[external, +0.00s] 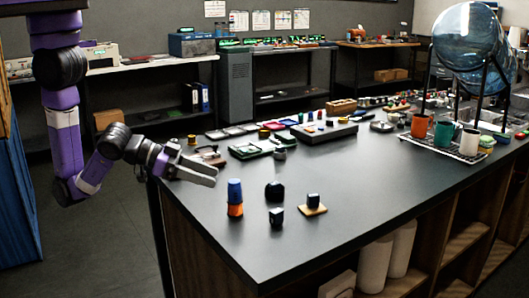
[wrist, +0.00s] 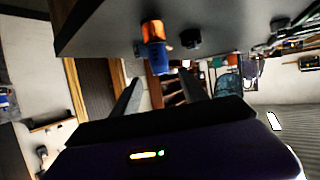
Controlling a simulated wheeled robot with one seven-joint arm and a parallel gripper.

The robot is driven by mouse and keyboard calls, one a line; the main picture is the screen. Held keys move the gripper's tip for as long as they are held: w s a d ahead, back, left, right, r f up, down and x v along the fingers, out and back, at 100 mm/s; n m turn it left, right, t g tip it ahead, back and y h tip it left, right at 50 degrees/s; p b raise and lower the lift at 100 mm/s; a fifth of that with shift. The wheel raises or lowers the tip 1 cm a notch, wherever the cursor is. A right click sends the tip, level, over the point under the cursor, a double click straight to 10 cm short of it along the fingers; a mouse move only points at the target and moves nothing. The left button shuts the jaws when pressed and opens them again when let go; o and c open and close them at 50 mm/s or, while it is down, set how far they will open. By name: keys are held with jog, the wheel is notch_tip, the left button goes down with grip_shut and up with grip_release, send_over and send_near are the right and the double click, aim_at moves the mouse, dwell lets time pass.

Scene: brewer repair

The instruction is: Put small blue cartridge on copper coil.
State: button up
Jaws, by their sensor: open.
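A small blue cartridge (external: 234,187) stands on top of an orange, copper-coloured coil (external: 235,210) near the table's left front corner. The two form an upright stack and look in contact. In the wrist view, which is upside down, the blue cartridge (wrist: 158,60) and the coil (wrist: 152,30) show beyond the fingers, between them in the picture. My gripper (external: 213,177) is open and empty, just left of the cartridge at about its top height, and apart from it. It also shows in the wrist view (wrist: 163,76).
Right of the stack are a black rounded part (external: 274,191), a dark cube with a pale face (external: 276,216) and a dark block on a tan plate (external: 314,209). Trays and a grey panel (external: 324,131) lie farther back. The table's right front is clear.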

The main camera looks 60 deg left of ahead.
jog(key=shift+p+v, duration=1.15)
jog(key=shift+v, duration=1)
jog(key=d+r+m+h, duration=0.2)
jog(key=d+r+h, duration=0.1)
jog(key=r, duration=0.1)
jog(key=s+a+f+n+t+y, duration=0.1)
jog(key=a+f+n+t+y, duration=0.25)
jog(key=a, duration=1.15)
jog(key=s+a+f+n+t+y, duration=0.2)
jog(key=a+f+y, duration=0.15)
jog(key=a, duration=1.05)
jog(key=s+a+f+n+g+y, duration=0.2)
jog(key=s+a+f+y, duration=0.1)
jog(key=a, duration=0.4)
jog(key=s+f, duration=0.1)
jog(key=s, duration=0.1)
jog(key=shift+s, duration=0.35)
jog(key=shift+n, duration=0.25)
